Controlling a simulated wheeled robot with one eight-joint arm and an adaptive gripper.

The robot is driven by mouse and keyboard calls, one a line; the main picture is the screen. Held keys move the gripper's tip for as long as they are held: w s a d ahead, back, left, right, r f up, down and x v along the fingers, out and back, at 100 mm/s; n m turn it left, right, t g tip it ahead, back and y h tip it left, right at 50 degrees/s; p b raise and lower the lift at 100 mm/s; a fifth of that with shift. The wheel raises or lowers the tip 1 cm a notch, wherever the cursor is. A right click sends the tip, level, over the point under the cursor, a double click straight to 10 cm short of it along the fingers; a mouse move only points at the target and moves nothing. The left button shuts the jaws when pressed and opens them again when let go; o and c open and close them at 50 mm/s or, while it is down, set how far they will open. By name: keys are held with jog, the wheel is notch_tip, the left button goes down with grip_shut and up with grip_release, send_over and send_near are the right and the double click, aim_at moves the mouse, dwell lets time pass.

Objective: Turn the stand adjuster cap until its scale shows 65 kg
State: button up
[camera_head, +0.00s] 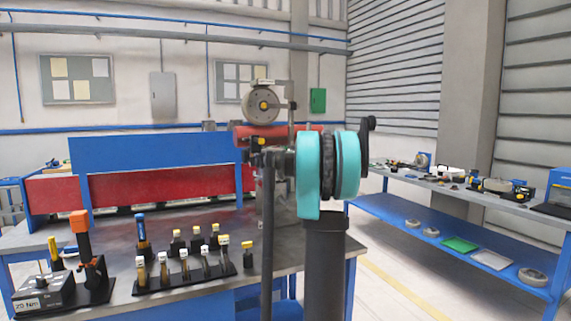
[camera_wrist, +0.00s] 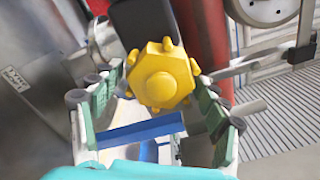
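A yellow hexagonal cap with a round raised centre and small lugs (camera_wrist: 162,76) sits in the upper middle of the wrist view, on the end of a black block (camera_wrist: 142,22). I take it to be the stand adjuster cap. My gripper (camera_wrist: 158,100) is open, with its green-padded fingers apart to the left and right of the cap. I cannot tell whether either finger touches it. No scale or kg reading is legible in either view. In the head view my arm hides most of my gripper and the area around the cap.
A red cylinder (camera_wrist: 203,40) and a grey wheel (camera_wrist: 262,8) stand close to the cap. The wheel also shows in the head view (camera_head: 263,105). The workbench (camera_head: 190,290) carries a rack of yellow-topped tools (camera_head: 184,273) and an orange-topped tool (camera_head: 80,222). A blue shelf bench (camera_head: 455,222) is at right.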

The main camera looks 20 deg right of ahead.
jog(key=shift+o, duration=0.3)
jog(key=s, duration=1.2)
jog(key=shift+d, duration=0.15)
jog(key=s+a+f+n+g+y, duration=0.1)
jog(key=s+a+f+n+g, duration=0.1)
jog(key=s+a+f+n, duration=0.4)
jog(key=s+a+f+n+g+y, duration=0.2)
jog(key=s+a+f+n+g, duration=0.1)
jog(key=a+f, duration=0.55)
jog(key=s+a+f+n+g+y, duration=0.1)
jog(key=s+a+f+n+g, duration=0.1)
jog(key=s+a+f+n, duration=0.5)
jog(key=s+a+f+n+g+h, duration=0.2)
jog(key=s+f+n+g, duration=0.1)
jog(key=s+f, duration=0.7)
jog(key=s+a+f+n+g+h, duration=0.2)
jog(key=s+f+n, duration=0.3)
jog(key=s+f, duration=0.5)
jog(key=s+g, duration=0.1)
jog(key=s, duration=0.1)
jog(key=shift+s+g+h, duration=0.3)
jog(key=shift+s+g, duration=0.1)
jog(key=shift+r, duration=0.1)
jog(key=shift+c, duration=0.3)
